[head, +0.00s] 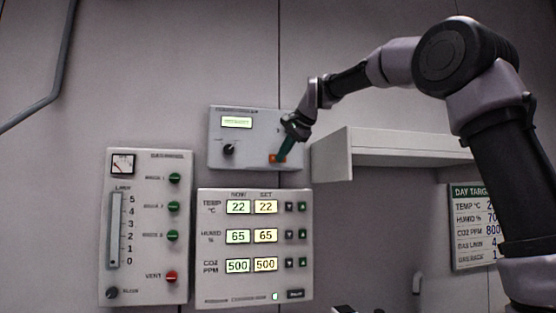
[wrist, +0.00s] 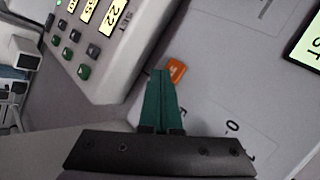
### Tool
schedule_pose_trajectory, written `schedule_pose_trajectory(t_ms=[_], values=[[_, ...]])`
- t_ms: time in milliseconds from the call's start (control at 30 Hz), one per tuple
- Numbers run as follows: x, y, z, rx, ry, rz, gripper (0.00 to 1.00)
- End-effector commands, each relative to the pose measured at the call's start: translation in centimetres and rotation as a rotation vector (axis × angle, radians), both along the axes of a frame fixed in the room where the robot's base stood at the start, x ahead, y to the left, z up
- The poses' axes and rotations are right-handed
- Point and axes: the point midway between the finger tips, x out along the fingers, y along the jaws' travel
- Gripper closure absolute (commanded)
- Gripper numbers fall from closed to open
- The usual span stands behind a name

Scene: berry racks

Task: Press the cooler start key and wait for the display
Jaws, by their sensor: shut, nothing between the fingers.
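The cooler panel (head: 220,152) is a grey wall box with a lit pale-green display (head: 237,122), a black knob (head: 229,149) and an orange key (head: 273,159). The display text is too small to read in the head view; in the wrist view only a corner of the display (wrist: 308,45) shows. My gripper (head: 281,157) is shut and empty, its green fingers pointing at the panel. In the wrist view the tips of my gripper (wrist: 161,72) overlap the lower left of the orange key (wrist: 177,69). I cannot tell whether they touch or press it.
Below hangs a climate panel (head: 210,290) with NOW and SET readouts of 22, 65 and 500. A panel with green and red buttons (head: 147,285) is to its left. A pale shelf (head: 400,140) juts out right of the cooler panel. A target board (head: 462,192) hangs farther right.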

Motion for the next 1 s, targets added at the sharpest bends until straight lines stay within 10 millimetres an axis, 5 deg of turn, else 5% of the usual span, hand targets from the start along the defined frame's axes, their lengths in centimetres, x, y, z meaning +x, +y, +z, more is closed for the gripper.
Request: schedule_pose_trajectory(t_ms=[1000], values=[[-1.6, -0.5, -0.1, -0.001, 0.001, 0.0, 1.0]])
